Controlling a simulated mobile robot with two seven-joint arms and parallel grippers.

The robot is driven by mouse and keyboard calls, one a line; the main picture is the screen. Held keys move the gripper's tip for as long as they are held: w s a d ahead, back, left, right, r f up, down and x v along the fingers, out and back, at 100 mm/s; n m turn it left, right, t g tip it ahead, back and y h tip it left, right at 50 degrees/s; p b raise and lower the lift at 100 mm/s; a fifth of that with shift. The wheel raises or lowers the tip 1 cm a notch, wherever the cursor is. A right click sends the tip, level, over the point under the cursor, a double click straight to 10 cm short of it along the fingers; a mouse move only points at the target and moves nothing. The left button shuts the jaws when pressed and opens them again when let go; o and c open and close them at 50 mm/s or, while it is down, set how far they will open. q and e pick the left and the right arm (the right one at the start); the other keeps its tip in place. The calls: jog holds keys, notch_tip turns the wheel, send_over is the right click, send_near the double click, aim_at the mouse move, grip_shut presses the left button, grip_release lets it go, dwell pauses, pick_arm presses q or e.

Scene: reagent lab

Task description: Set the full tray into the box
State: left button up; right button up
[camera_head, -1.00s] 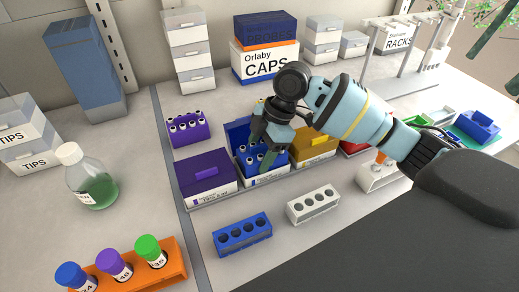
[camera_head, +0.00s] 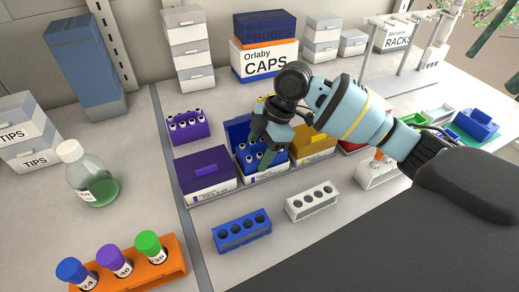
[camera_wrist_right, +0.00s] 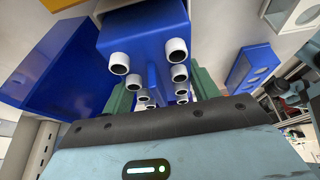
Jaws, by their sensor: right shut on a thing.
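The full tray is a blue rack of white-capped vials (camera_wrist_right: 143,30); in the head view its vials (camera_head: 249,152) show beside my gripper. My right gripper (camera_head: 268,158) is shut on this tray, its green fingers (camera_wrist_right: 163,92) on either side of it in the wrist view. The open blue box (camera_head: 237,131) is in the row on the bench, with its raised lid at the back. The tray is at the box's opening; my gripper hides part of it, and I cannot tell whether it touches the bottom. My left gripper is not in view.
A closed purple box (camera_head: 204,172) stands left of the blue box, a yellow box (camera_head: 313,145) right. A purple vial rack (camera_head: 187,127) is behind. Empty blue (camera_head: 242,232) and white (camera_head: 312,202) racks stand in front. An orange rack (camera_head: 160,275) holds capped tubes.

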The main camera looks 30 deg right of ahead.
jog(key=f, duration=0.3)
jog(key=shift+s, duration=0.4)
jog(key=o, duration=0.9)
jog(key=shift+f+g, duration=0.1)
jog(key=shift+g, duration=0.2)
jog(key=shift+o, duration=0.9)
jog(key=shift+t, duration=0.4)
jog(key=v, duration=0.7)
jog(key=w+a+v, duration=0.1)
jog(key=v, duration=0.2)
jog(key=shift+d+r, duration=0.1)
jog(key=shift+r, duration=0.45)
